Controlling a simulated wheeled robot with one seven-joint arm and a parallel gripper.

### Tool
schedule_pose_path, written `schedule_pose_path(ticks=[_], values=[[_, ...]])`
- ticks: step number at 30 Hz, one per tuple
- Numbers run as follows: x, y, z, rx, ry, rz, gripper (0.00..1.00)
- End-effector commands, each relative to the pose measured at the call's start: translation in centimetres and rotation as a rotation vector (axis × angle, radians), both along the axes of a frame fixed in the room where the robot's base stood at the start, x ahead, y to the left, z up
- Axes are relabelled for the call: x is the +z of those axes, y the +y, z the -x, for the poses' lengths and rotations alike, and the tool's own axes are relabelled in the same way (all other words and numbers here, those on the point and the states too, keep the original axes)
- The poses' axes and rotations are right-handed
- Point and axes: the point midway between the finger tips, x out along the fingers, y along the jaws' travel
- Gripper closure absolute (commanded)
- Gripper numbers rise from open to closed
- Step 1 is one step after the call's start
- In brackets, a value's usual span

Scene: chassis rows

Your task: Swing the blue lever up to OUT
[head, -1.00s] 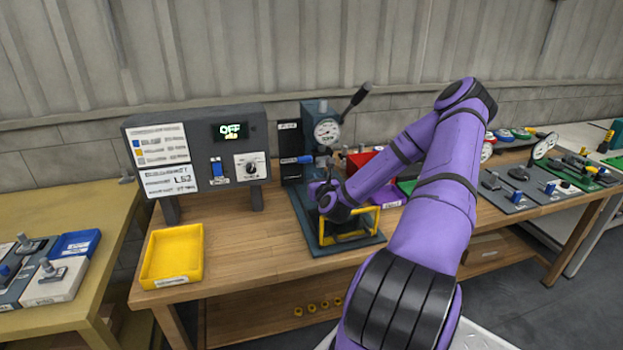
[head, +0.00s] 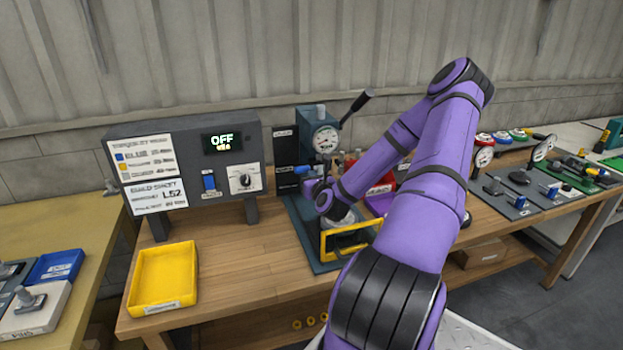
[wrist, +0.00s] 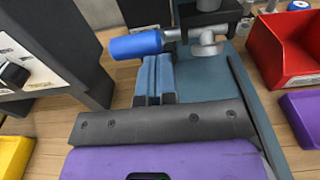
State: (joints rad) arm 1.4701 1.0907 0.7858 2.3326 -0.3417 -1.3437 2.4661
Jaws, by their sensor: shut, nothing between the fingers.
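The blue lever (wrist: 136,46) lies about level in the wrist view, pointing left from a metal pivot at the base of a grey-blue press. In the head view its blue handle (head: 301,170) shows small, just above my gripper (head: 308,184). My gripper (wrist: 157,64) is shut, with its two blue-grey fingers side by side and nothing between them. The fingertips are at the underside of the handle in the wrist view; I cannot tell whether they touch it. A dark panel (head: 285,145) with small white labels stands behind the lever; the label text is unreadable.
A control box (head: 187,165) reading OFF stands left of the press. A yellow tray (head: 163,277) sits at the bench's left front. A red bin (wrist: 287,45) and a purple bin (wrist: 303,112) are close on the right. A yellow-framed guard (head: 350,241) stands below my gripper.

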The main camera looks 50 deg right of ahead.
Motion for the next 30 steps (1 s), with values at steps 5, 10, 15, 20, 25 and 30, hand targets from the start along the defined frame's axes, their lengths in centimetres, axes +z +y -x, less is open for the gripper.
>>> schedule_pose_path(ticks=[5,10,15,20,25,30], values=[[0.5,-0.1,-0.1,0.0,0.03,-0.017,1.0],[0.7,-0.1,-0.2,0.0,0.05,-0.031,1.0],[1.0,-0.2,-0.3,0.0,0.074,-0.044,1.0],[1.6,-0.3,-0.5,0.0,0.11,-0.065,1.0],[2.6,-0.6,-0.8,-0.001,0.184,-0.11,1.0],[3.9,-1.0,-1.5,-0.002,0.292,-0.174,1.0]])
